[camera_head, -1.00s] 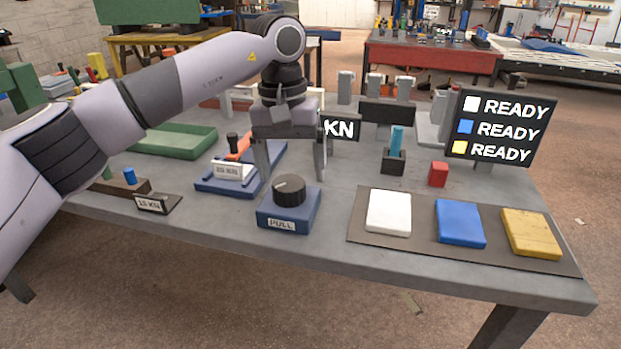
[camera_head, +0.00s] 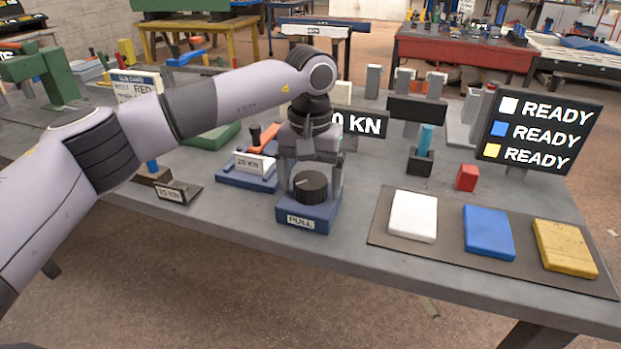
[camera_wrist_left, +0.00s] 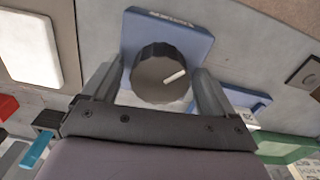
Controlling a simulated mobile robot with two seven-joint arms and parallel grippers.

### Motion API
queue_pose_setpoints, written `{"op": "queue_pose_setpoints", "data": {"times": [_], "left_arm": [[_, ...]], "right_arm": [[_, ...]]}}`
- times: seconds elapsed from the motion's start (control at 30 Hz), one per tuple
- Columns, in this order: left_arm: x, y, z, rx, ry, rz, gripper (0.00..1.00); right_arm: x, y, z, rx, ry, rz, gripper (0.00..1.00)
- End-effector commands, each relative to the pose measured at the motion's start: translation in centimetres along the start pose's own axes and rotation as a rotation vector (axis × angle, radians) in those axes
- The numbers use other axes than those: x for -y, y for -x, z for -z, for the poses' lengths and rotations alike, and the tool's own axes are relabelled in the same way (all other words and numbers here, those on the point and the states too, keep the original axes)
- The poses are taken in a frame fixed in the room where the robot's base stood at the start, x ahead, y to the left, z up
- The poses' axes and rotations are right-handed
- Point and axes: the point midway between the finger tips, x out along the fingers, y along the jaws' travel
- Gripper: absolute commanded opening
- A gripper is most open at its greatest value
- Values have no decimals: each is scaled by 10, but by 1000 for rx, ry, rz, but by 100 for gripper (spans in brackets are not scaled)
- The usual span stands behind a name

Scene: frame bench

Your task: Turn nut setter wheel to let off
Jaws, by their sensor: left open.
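My right gripper is not in view.
A dark mat (camera_head: 385,232) with white (camera_head: 413,216), blue (camera_head: 488,232) and yellow (camera_head: 565,248) blocks lies to the right. A screen (camera_head: 540,130) reads READY three times. A blue fixture (camera_head: 240,179) labelled 20 KN and a 15 KN plate (camera_head: 172,194) stand to the left.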

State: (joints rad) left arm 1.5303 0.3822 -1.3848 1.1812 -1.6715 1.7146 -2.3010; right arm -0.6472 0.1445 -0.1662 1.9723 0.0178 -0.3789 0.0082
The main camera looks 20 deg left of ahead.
Motion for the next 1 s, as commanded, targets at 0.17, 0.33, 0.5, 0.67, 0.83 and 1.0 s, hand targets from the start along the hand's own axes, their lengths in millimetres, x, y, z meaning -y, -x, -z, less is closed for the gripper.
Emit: {"op": "queue_pose_setpoints", "data": {"times": [0.17,0.33,0.5,0.67,0.83,1.0], "left_arm": [[0,0,0,0,0,0,48],[0,0,0,0,1,0,33],[0,1,0,0,23,0,33],[0,1,0,1,84,0,33],[0,1,0,1,201,0,33],[0,1,0,0,357,0,33]], "right_arm": [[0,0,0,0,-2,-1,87],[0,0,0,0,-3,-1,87],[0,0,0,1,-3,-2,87],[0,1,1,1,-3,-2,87],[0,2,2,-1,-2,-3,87],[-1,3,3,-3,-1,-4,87]]}}
